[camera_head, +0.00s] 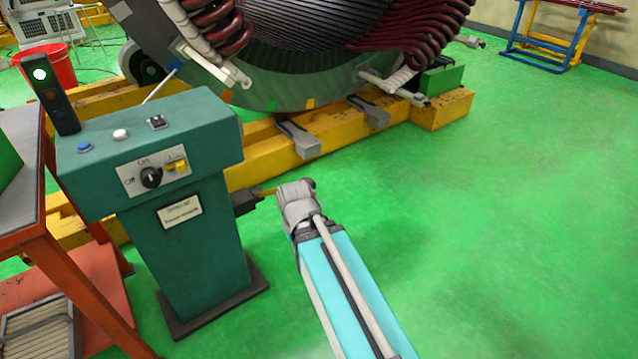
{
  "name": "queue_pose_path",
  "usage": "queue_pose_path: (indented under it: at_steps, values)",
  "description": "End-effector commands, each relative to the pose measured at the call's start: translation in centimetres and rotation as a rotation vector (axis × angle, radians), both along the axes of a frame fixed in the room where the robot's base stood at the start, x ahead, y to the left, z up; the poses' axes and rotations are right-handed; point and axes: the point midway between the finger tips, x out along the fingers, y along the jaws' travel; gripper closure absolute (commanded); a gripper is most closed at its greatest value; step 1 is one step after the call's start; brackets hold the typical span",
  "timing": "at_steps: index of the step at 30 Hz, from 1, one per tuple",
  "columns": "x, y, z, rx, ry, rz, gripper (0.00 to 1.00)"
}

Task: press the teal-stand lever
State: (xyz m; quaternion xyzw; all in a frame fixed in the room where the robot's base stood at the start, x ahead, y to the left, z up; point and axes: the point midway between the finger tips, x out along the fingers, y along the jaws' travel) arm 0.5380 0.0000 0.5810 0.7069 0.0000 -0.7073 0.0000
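The teal stand (185,255) stands upright at the left on a dark base plate. A thin pale rod (160,87) also slants up at the stand's back edge.
The stand's top has a blue button (84,147), a white button (120,135) and a signal light (50,95). A red-framed table (60,265) is at the left. Behind, a large stator (300,80) rests on yellow beams (270,160).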

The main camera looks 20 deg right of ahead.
Motion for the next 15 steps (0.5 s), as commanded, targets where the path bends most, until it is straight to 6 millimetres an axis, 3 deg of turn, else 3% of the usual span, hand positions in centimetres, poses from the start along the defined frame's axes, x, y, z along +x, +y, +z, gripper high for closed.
queue_pose_path:
  at_steps: [1, 15]
  values:
    - [0.0, 0.0, 2.1, 0.000, 0.000, 0.000, 1.00]
    - [0.0, 0.0, 11.4, 0.000, 0.000, 0.000, 1.00]
